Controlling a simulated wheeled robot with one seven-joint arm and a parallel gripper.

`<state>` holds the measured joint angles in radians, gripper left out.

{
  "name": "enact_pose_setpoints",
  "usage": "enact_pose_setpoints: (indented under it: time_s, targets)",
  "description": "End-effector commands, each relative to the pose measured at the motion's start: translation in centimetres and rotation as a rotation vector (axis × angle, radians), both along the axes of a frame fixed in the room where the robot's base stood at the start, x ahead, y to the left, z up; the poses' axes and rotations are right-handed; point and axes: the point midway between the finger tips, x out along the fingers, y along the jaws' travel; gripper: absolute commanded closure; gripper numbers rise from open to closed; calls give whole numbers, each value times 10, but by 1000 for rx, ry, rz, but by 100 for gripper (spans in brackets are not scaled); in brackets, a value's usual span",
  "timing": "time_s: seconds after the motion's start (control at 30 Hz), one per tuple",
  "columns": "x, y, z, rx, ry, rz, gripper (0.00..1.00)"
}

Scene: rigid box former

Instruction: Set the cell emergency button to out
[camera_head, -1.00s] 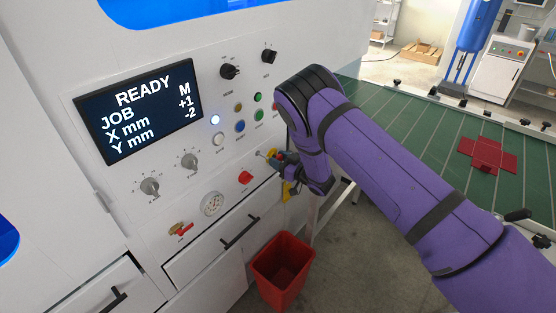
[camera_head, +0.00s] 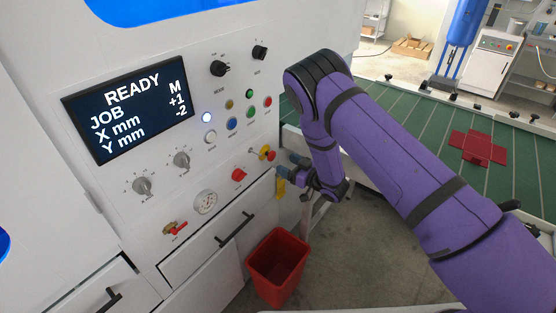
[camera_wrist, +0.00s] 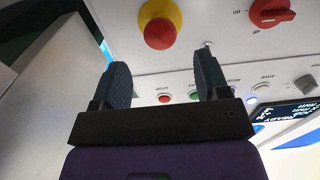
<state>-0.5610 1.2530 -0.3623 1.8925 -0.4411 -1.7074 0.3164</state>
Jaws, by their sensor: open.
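The emergency button is a red mushroom head (camera_head: 271,156) on a yellow collar (camera_head: 263,151), at the right edge of the white panel. In the wrist view the red head (camera_wrist: 159,34) shows in full, beyond the fingertips and between their lines. Whether it is pressed in or out, I cannot tell. My gripper (camera_head: 289,164) is just right of the button in the head view, off the panel. In the wrist view my gripper (camera_wrist: 163,75) has two dark fingers wide apart, with nothing between them. The fingers do not appear to touch the button.
A red rotary knob (camera_head: 238,175) sits left of the button. Several small coloured push buttons are above it. A display (camera_head: 127,110) reads READY. A drawer (camera_head: 222,241) and a red bin (camera_head: 277,268) are below. A green table (camera_head: 420,131) lies to the right.

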Motion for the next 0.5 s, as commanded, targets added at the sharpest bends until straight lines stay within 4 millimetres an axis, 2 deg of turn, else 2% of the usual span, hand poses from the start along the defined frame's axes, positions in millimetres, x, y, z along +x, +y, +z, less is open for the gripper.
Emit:
enact_pose_setpoints:
  time_s: [0.2, 0.5]
  targets:
    - [-17, -22, 0, 1, 1, -2, 31]
    - [-22, -27, 0, 1, -1, 0, 31]
